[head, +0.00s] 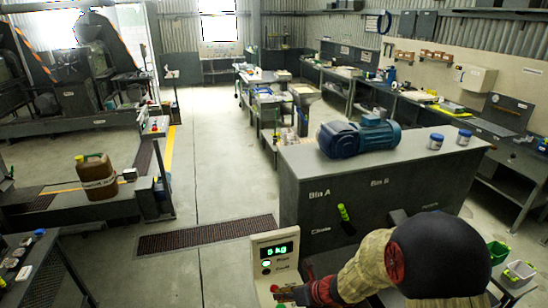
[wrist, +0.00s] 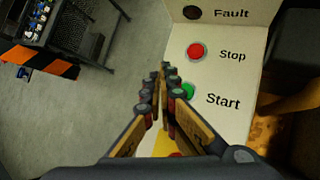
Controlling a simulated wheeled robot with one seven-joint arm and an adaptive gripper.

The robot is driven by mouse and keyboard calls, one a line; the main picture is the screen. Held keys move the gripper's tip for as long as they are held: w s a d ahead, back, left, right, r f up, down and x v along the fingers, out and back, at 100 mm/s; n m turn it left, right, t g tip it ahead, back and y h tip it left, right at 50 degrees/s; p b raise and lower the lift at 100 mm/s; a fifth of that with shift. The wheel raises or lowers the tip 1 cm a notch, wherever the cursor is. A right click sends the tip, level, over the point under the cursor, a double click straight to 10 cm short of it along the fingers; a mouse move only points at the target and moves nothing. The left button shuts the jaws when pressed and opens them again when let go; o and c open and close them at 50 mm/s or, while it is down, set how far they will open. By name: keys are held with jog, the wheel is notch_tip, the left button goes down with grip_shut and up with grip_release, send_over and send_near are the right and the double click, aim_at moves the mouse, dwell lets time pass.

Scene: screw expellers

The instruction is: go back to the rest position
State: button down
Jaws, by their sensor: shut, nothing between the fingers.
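My gripper (head: 284,293) is shut and empty, low in front of a pale control panel (head: 262,250) in the head view. In the wrist view my closed fingers (wrist: 166,72) point up the picture, left of a red Stop button (wrist: 195,51). A green Start button (wrist: 188,90) is partly hidden by the right finger. A dark Fault lamp (wrist: 192,12) is above Stop. I cannot tell whether the fingers touch the panel.
A grey cabinet (head: 300,200) marked Bin A and Bin B stands beside the panel, with a blue motor (head: 360,137) on top. A green lever (head: 343,212) is on its front. A floor grate (head: 205,235) and open floor lie to the left. Green tubs (head: 498,252) are at right.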

jog(key=s+n, duration=0.1)
jog(key=s+n+g, duration=0.1)
jog(key=s+n, duration=0.1)
jog(key=shift+s+a+f+n, duration=0.25)
jog(key=shift+a+f+n, duration=0.05)
jog(key=shift+a, duration=0.05)
jog(key=s+d+r+n+g+h+b, duration=0.15)
jog(key=s+r+n, duration=0.25)
jog(key=s+n, duration=0.4)
jog(key=s+d+r+n+g+b, duration=0.25)
jog(key=s+n, duration=0.35)
jog(key=n, duration=0.3)
jog(key=s+d+r+n+t+h+b, duration=0.5)
jog(key=s+d+r+n+b, duration=0.3)
jog(key=d, duration=0.5)
notch_tip(320, 180, up, 2)
jog(key=shift+s+d+r+n+t+h, duration=0.25)
jog(key=shift+s+n+h, duration=0.3)
jog(key=shift+n, duration=0.45)
